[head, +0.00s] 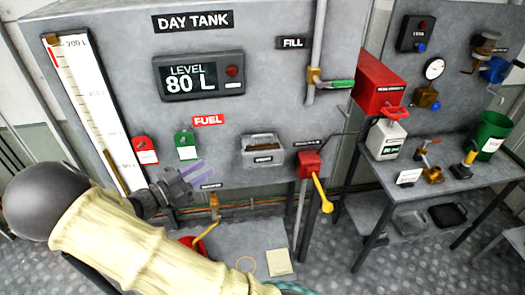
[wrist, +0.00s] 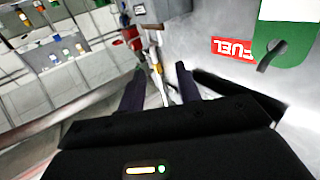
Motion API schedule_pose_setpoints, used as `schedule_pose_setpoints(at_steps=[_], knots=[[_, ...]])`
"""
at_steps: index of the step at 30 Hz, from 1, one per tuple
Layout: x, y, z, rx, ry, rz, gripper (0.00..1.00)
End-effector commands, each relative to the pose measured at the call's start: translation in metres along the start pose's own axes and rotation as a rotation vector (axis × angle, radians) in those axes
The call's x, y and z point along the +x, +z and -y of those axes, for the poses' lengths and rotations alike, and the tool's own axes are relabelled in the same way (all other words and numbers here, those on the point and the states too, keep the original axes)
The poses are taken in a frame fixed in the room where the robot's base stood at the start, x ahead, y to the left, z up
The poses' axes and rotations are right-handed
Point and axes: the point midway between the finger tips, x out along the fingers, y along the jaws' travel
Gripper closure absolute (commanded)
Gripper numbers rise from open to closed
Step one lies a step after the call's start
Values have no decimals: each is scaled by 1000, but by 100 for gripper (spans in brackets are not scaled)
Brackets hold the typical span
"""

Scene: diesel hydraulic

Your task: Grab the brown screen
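A brown piece (head: 263,147), which looks like the screen, lies in a grey open-topped bin (head: 276,160) on the front of the day tank; the bin wall hides its lower part. My gripper (head: 203,175) is to the left of the bin and a little lower, in front of the tank panel. In the wrist view my gripper (wrist: 160,82) shows two dark fingers spread apart with nothing held between them. A grey box at the top of the wrist view (wrist: 165,9) may be the same bin; the brown piece cannot be made out there.
A red tag (head: 145,151) and a green tag (head: 187,145) hang left of the bin. A red box with a yellow lever (head: 320,192) is right of it. A pipe valve (head: 214,206) is below my gripper. A workbench (head: 440,180) stands at the right.

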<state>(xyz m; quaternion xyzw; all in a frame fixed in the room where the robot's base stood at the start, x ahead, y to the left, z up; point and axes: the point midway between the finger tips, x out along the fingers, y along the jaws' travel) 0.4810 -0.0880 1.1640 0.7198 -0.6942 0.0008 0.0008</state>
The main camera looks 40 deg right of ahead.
Motion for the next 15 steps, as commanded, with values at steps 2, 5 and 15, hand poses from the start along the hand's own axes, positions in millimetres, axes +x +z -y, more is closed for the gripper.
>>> schedule_pose_setpoints(at_steps=[2, 5, 15], knots=[[0, 0, 0, 0, -1, 1, 66], [4, -1, 0, -1, 0, 0, 66], [58, -3, 0, -3, 2, -1, 66]])
